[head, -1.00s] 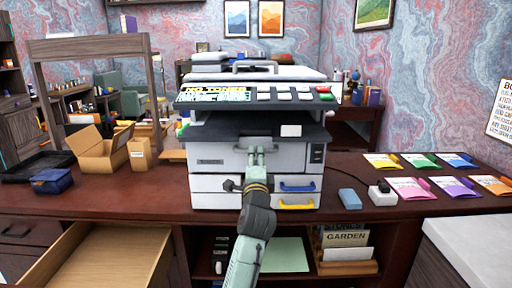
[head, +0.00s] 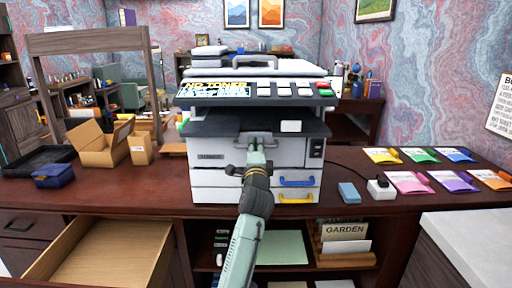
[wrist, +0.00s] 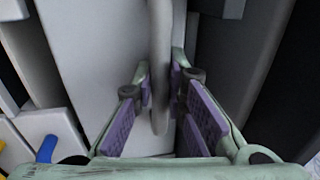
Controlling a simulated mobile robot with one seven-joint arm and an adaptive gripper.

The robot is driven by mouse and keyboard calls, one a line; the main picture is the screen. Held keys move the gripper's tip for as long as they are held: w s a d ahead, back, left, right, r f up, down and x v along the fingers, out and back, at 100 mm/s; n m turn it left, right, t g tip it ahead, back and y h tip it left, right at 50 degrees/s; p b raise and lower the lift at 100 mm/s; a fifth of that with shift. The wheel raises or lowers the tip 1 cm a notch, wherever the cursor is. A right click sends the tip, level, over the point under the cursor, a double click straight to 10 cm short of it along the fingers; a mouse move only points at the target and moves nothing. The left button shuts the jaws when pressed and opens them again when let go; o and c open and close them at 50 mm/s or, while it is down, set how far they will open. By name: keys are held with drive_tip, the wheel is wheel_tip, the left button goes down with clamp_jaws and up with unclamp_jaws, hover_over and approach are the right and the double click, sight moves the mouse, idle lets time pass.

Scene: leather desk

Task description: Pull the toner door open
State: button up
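A white and grey printer (head: 206,178) stands on the desk. Its toner door (head: 215,158) is the upper front panel, flat against the body and closed. My gripper (head: 257,142) is at the door's handle, high on the panel's middle, and largely covers it in the head view. In the wrist view a rounded grey handle bar (wrist: 160,70) runs between the two purple-padded fingers of my gripper (wrist: 161,85). The fingers stand on either side of the bar, with narrow gaps showing beside its near end. Contact at the fingertips is hard to make out.
Below the door are drawers with a blue handle (head: 297,182) and a yellow handle (head: 296,197). A blue block (head: 349,193) and white socket box (head: 380,190) lie right of the printer. An open desk drawer (head: 110,255) juts out at the lower left.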

clamp_jaws()
drive_tip(key=shift+s+f+b, duration=0.1)
drive_tip(key=shift+f+b, duration=0.05)
drive_tip(key=shift+b, duration=0.15)
